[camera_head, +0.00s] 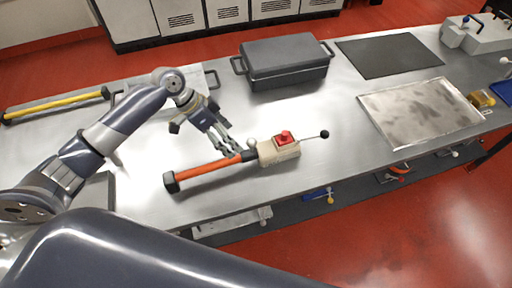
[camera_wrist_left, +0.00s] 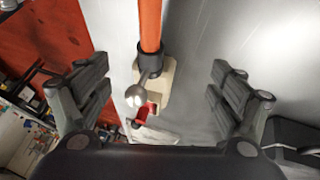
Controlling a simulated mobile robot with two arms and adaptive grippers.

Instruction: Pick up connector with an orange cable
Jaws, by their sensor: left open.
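The connector (camera_head: 278,151) is a beige block with a red part on top and a lever with a black knob at its right. Its orange cable (camera_head: 207,170) runs left along the metal table to a black end piece. My left gripper (camera_head: 234,150) is open just above the place where the cable meets the connector. In the left wrist view the orange cable (camera_wrist_left: 151,22) and the beige connector (camera_wrist_left: 156,90) lie between my spread left fingers (camera_wrist_left: 160,95), apart from both. A silver ball-ended lever (camera_wrist_left: 136,95) sticks up there. My right gripper is not in view.
A dark grey lidded case (camera_head: 285,62) stands behind the connector. A black mat (camera_head: 388,55) and a stained metal sheet (camera_head: 420,112) lie to the right. A yellow bar (camera_head: 55,106) lies at the far left. Bare table surrounds the connector.

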